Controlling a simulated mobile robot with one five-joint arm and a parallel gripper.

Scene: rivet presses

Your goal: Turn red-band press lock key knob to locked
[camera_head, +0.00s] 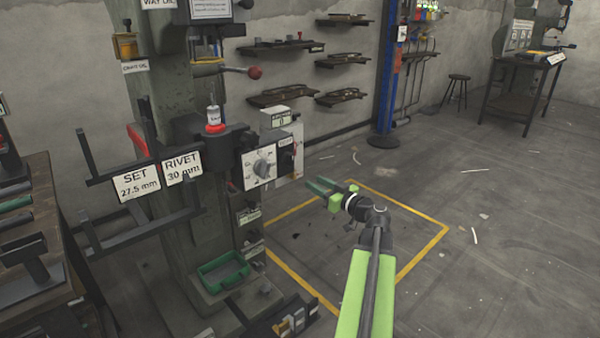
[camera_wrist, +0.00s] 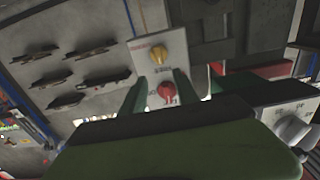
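The press (camera_head: 165,60) with a red band (camera_head: 214,128) stands left of centre in the head view. Its control box has a pale front face with a grey dial knob (camera_head: 262,168), which also shows at the right edge of the wrist view (camera_wrist: 296,130). In the wrist view, a pale panel (camera_wrist: 150,72) carries a yellow knob (camera_wrist: 158,53) above a red knob (camera_wrist: 167,91). The labels are too blurred to read, so I cannot tell which is the lock key knob. My gripper (camera_head: 318,187) is open, right of the box. Its fingertips (camera_wrist: 160,80) appear either side of the red knob, apparently not touching it.
A horizontal lever with a dark red ball (camera_head: 255,72) sticks out above the box. A dark fork frame with SET and RIVET signs (camera_head: 136,182) projects at left. A green tray (camera_head: 223,271) sits low on the press. The yellow-outlined floor (camera_head: 330,240) under my arm is mostly clear.

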